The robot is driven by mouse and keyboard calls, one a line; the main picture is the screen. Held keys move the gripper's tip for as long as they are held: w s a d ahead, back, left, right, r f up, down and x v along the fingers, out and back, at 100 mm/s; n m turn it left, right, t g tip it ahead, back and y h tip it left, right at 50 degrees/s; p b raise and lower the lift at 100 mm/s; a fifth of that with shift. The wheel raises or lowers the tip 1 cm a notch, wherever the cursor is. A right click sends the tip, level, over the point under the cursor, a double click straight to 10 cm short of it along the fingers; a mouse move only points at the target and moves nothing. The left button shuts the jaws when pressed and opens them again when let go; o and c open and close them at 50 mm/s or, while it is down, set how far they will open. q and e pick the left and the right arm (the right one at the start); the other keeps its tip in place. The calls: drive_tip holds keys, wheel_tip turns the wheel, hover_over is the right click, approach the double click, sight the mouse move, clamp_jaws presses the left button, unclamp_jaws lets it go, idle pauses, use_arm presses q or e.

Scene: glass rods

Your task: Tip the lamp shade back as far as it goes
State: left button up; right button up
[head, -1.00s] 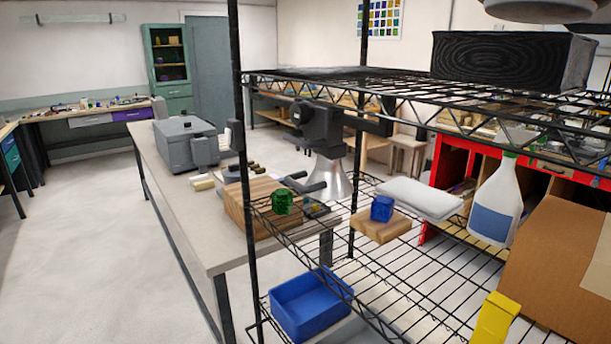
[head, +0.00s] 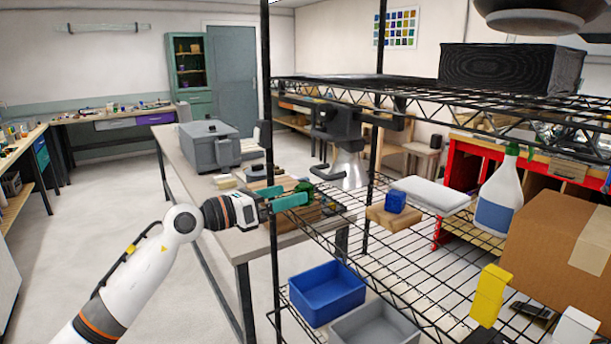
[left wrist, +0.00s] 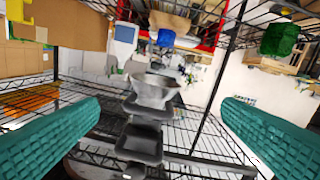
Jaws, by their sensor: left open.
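The lamp has a dark grey body (head: 336,122) attached at the wire shelf and a silver cone-shaped shade (head: 350,170), whose wide mouth points down. In the left wrist view, which is upside down, the shade (left wrist: 155,88) and the dark body (left wrist: 140,142) lie ahead between the fingers. My left gripper (head: 290,196) is open, with teal fingers, left of the shade and apart from it. My right gripper is not in view.
A wire rack (head: 410,262) holds a blue block on a wooden board (head: 393,218), a white pad, a spray bottle (head: 497,198) and a cardboard box (head: 545,235). Its front post (head: 268,100) stands beside my gripper. A grey case (head: 208,146) sits on the bench behind.

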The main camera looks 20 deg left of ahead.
sight(316, 174)
use_arm(q)
wheel_tip(316, 174, up, 4)
drive_tip(key=s+m, duration=0.2)
drive_tip(key=s, duration=0.1)
drive_tip(key=shift+y, duration=0.4)
drive_tip(key=p+x, duration=0.4)
drive_tip(key=x, duration=0.7)
drive_tip(key=shift+w+a, duration=0.1)
drive_tip(key=shift+w, duration=0.2)
drive_tip(key=shift+w+d+f, duration=0.15)
drive_tip(key=shift+w+d, duration=0.15)
drive_tip(key=shift+w, duration=0.2)
